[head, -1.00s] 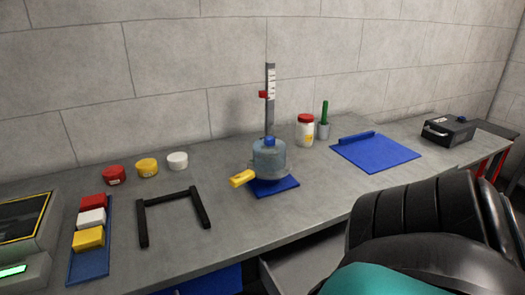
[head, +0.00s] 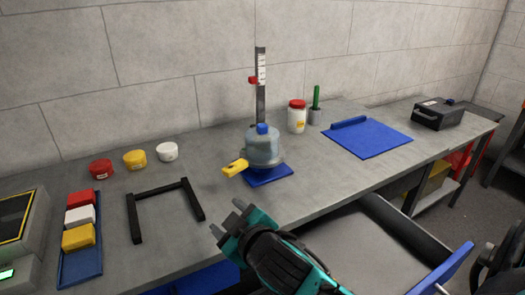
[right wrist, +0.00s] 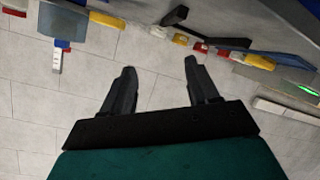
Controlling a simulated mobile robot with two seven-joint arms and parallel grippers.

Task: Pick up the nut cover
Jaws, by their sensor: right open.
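I cannot tell for certain which object is the nut cover. Small round pieces in red (head: 101,169), yellow (head: 134,159) and white (head: 168,151) stand at the back left of the bench. A blue-grey dome (head: 262,150) with a blue top knob (head: 262,129) and a yellow handle (head: 235,167) stands on a blue base (head: 270,175). My right gripper (head: 227,218) is open and empty, over the bench's front edge, nearer than the dome and apart from it. Its spread fingers also show in the right wrist view (right wrist: 160,66). My left gripper is not in view.
A black U-shaped frame (head: 137,220) and a blue tray (head: 82,268) with red, white and yellow blocks lie left. An upright scale (head: 261,95) stands behind the dome. A jar (head: 296,119), a blue mat (head: 372,138) and a black case (head: 438,114) are right.

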